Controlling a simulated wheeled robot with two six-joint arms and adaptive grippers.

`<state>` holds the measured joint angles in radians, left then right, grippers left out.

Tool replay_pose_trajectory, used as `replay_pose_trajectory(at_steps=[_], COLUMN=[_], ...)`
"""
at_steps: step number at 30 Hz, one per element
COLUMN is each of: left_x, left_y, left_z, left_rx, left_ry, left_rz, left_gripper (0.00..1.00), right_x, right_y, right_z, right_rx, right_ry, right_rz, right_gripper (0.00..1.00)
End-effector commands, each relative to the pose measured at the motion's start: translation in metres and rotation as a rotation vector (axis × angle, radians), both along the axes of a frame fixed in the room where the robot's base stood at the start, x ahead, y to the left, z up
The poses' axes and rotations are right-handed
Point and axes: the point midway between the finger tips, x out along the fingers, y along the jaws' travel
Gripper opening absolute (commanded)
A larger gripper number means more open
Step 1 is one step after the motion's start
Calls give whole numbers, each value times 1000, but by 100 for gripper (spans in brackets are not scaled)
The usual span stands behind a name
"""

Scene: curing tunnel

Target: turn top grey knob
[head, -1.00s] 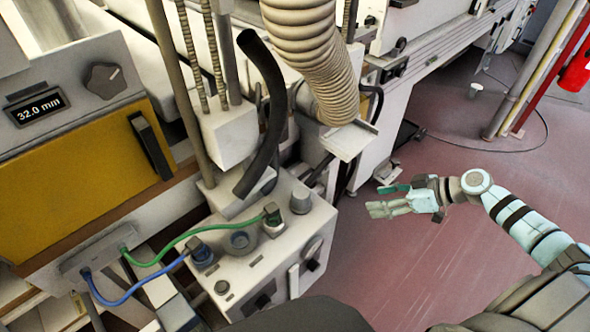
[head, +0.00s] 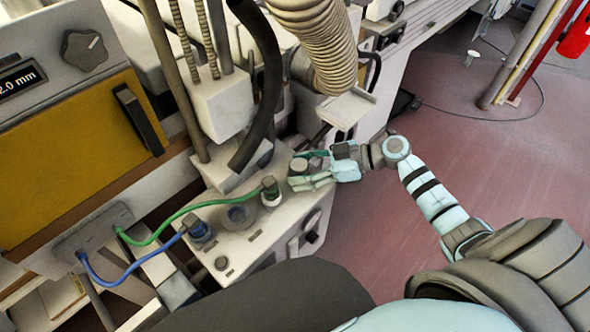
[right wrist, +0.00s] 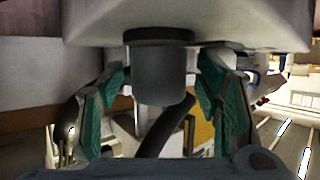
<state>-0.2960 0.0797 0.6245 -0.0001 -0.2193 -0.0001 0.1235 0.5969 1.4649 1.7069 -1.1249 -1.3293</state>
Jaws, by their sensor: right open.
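A short grey cylindrical knob (head: 299,167) stands at the far corner of the pale control box's top (head: 270,222). My right gripper (head: 308,170) comes in from the right, its fingers on both sides of this knob. In the right wrist view, which shows the box upside down, the grey knob (right wrist: 158,75) with a dark collar lies between the two green-padded fingers (right wrist: 160,98). The fingers are open, with gaps on both sides of the knob. My left gripper is not in view.
A green hose (head: 180,218) and a blue hose (head: 125,282) run to connectors on the box. A black hose (head: 262,90) and a ribbed duct (head: 322,45) hang close above. A dark lobed knob (head: 84,49) sits on the upper-left panel. Free floor (head: 470,180) lies right.

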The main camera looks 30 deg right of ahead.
Motion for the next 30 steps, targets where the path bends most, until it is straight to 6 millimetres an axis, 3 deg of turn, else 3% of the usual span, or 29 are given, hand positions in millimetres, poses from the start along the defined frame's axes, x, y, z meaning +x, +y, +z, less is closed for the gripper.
replay_pose_trajectory(at_steps=[11,20,21,30], left_x=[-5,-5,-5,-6], left_y=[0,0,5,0], left_z=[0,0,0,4], left_rx=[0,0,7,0], left_ry=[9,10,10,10], left_rz=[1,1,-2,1], left_gripper=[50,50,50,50], right_x=[4,4,3,2], right_y=[7,7,22,7], right_z=[-4,-4,-3,-5], right_rx=[-1,0,5,-2], right_ry=[2,2,-1,9], right_rz=[1,1,5,-32], right_gripper=[57,10,10,10])
